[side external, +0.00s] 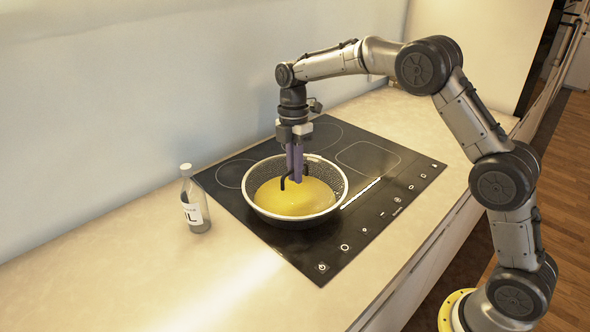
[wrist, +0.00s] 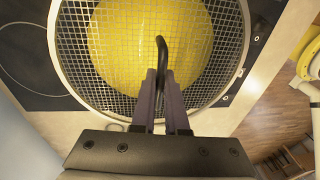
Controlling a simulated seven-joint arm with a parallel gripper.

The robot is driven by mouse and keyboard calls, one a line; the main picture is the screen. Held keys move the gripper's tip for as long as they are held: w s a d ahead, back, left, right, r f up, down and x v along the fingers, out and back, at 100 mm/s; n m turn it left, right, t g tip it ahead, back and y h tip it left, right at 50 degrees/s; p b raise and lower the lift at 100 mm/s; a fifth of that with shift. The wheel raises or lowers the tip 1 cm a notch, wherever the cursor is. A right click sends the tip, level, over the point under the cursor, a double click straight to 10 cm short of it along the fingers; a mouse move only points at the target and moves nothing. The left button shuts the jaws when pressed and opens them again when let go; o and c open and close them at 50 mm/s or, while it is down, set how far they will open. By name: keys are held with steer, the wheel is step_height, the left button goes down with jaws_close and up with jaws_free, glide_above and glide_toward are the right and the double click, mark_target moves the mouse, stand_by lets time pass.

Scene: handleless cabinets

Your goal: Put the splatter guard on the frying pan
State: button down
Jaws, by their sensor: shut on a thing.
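The splatter guard is a round wire mesh with a pale rim (side external: 343,174), lying over the yellow-bottomed frying pan (side external: 300,200) on the hob. In the wrist view its mesh (wrist: 75,48) covers the yellow round below. My gripper (side external: 294,178) points down over the middle of the guard. Its purple fingers (wrist: 165,76) are shut on the guard's thin black curved handle. The guard looks roughly centred over the pan. I cannot tell whether it rests on the pan's rim or hangs just above it. The pan's own rim is mostly hidden by the guard.
The black hob (side external: 352,240) has free cooking zones behind and right of the pan. A glass bottle (side external: 194,203) with a white label stands on the counter (side external: 120,255) left of the hob. The wall runs behind the counter. Bare counter lies in front.

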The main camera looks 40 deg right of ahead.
steer(key=shift+f, duration=0.25)
stand_by(0.4)
steer(key=c, duration=0.9)
jaws_free()
steer(key=shift+o, duration=0.2)
